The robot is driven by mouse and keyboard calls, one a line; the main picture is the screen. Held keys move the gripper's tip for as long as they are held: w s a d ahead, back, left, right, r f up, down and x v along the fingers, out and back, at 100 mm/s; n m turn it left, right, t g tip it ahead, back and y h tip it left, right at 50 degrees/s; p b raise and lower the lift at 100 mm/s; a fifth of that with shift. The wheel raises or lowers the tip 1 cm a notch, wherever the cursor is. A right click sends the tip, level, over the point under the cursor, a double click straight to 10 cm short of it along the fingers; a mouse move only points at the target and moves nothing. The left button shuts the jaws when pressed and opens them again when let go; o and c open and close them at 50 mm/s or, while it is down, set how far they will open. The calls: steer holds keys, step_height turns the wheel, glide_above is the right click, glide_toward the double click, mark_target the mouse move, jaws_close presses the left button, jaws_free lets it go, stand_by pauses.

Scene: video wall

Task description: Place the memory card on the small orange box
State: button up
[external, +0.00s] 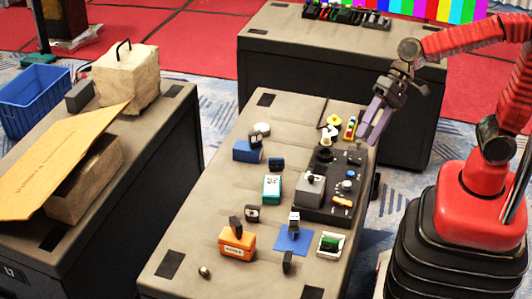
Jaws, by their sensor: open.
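The small orange box (238,246) sits near the front of the middle table, with a small black object (236,225) at its top rear edge; I cannot tell whether it rests on the box or stands behind it. I cannot tell for sure which thing is the memory card. Small dark candidates are a black piece with a pale face (252,213) behind the box, a black piece (287,262) to its right, and a dark blue piece (276,163) farther back. My gripper (369,136) is open and empty, pointing down above the table's far right edge, well away from the orange box.
A blue mat (291,240) with a grey-black item, a white tray (329,245) with something green, a teal box (271,188), a blue box (247,151) and a black console (343,208) crowd the table. The table's left front is mostly clear.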

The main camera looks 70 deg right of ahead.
steer(key=s+d+n+h, duration=0.3)
steer(key=s+d, duration=0.3)
steer(key=d, duration=0.3)
steer(key=s+d+n+t+h, duration=0.1)
steer(key=s+d+n+h, duration=0.2)
steer(key=s+d, duration=0.3)
steer(key=d+h, duration=0.1)
steer(key=d, duration=0.3)
steer(key=shift+s+d+f+h, duration=0.2)
steer(key=shift+d+f+h, duration=0.1)
steer(key=shift+f, duration=0.1)
